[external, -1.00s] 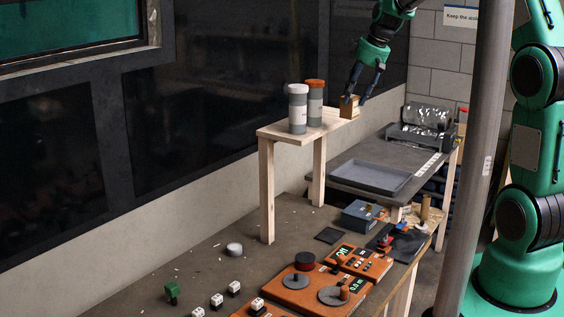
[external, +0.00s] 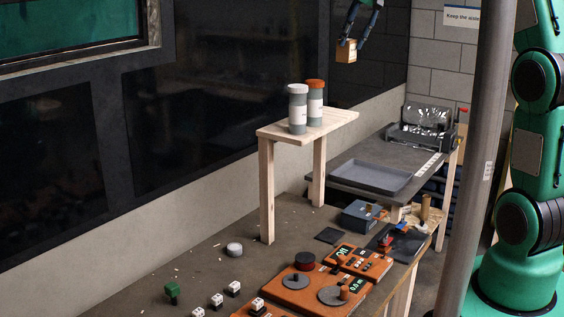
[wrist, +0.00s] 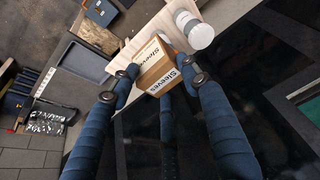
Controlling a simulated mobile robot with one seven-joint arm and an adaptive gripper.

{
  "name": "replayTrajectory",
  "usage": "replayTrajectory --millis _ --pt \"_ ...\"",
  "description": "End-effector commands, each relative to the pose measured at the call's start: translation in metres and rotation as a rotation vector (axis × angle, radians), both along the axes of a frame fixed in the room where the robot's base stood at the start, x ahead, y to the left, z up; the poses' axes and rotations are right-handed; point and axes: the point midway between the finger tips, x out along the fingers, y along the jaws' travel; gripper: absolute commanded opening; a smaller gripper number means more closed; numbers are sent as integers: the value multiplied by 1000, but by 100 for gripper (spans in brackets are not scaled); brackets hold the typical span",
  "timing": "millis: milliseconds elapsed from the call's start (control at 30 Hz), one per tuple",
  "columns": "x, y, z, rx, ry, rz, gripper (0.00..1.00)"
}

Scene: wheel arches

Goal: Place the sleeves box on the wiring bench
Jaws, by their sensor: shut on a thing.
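The sleeves box (external: 346,51) is a small tan carton held up in the air above the wooden shelf stand. In the wrist view the box (wrist: 158,68) shows the printed word "Sleeves" on its faces. My gripper (external: 350,40) is shut on it, with a dark blue finger on either side; the fingers also show in the wrist view (wrist: 155,85).
The wooden shelf (external: 342,120) holds a white-lidded jar (external: 298,110) and an orange-lidded jar (external: 315,104). A grey tray (external: 371,177) lies on the farther grey bench (external: 345,153). A grey pole (external: 480,150) stands at right. The brown-grey bench has bare room at its left-middle.

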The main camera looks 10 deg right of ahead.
Motion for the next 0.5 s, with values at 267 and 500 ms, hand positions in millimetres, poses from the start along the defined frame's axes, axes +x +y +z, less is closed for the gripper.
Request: replayTrajectory --millis 267,500 --pt "-4 71 -5 0 0 72 8" --pt "-21 154 -6 -4 3 151 8"
